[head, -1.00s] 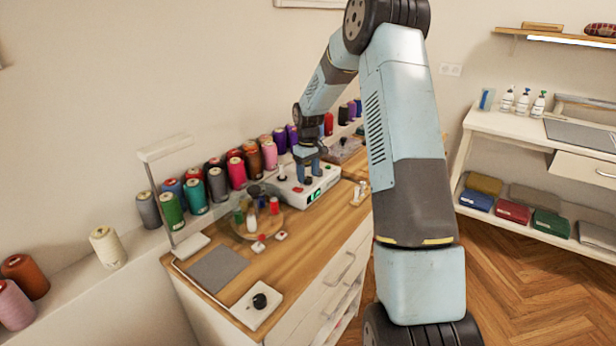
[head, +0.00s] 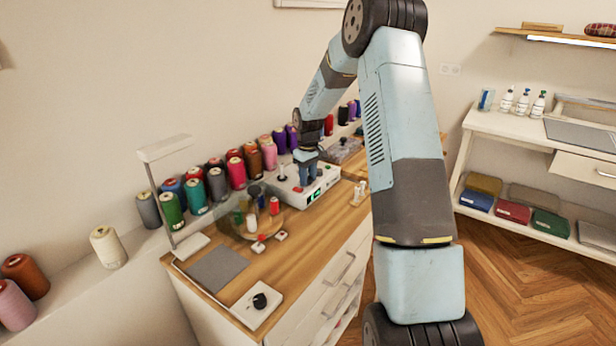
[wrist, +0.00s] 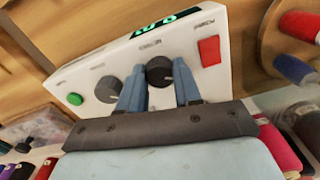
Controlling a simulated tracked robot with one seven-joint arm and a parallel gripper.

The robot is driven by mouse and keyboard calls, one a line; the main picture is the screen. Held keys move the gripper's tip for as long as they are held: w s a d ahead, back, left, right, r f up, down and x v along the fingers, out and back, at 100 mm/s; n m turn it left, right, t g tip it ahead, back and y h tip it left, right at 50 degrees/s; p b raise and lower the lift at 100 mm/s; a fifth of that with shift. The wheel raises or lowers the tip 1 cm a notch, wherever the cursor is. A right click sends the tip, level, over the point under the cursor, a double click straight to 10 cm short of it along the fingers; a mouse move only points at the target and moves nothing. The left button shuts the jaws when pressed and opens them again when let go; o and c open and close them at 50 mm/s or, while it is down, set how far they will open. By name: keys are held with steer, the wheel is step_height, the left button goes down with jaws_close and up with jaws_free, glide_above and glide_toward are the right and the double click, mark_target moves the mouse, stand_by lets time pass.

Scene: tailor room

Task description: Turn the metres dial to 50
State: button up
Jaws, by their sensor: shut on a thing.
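The white winder box (head: 297,196) stands on the wooden worktop, and my gripper (head: 308,180) reaches down onto its top. In the wrist view my gripper (wrist: 159,68) has its two blue fingers either side of a round black dial (wrist: 159,73), closed on it. The label by this dial is too blurred to read surely. A second dark dial (wrist: 107,90) sits just to the left, outside the fingers. A green-lit display (wrist: 155,21) shows at the box's edge, turned over and partly cut off, so I cannot read its number.
A red switch (wrist: 209,50) lies right of the fingers and a green button (wrist: 75,99) lies far left on the panel. A round wooden stand with spools (head: 262,222) is close in front of the box. Thread cones (head: 237,172) line the wall behind.

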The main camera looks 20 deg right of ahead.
steer(key=shift+c, duration=0.6)
steer(key=shift+m, duration=0.3)
steer(key=m, duration=0.2)
steer(key=shift+m, duration=0.4)
steer(key=m, duration=0.5)
steer(key=shift+m, duration=0.3)
steer(key=o, duration=1)
steer(key=shift+o, duration=0.2)
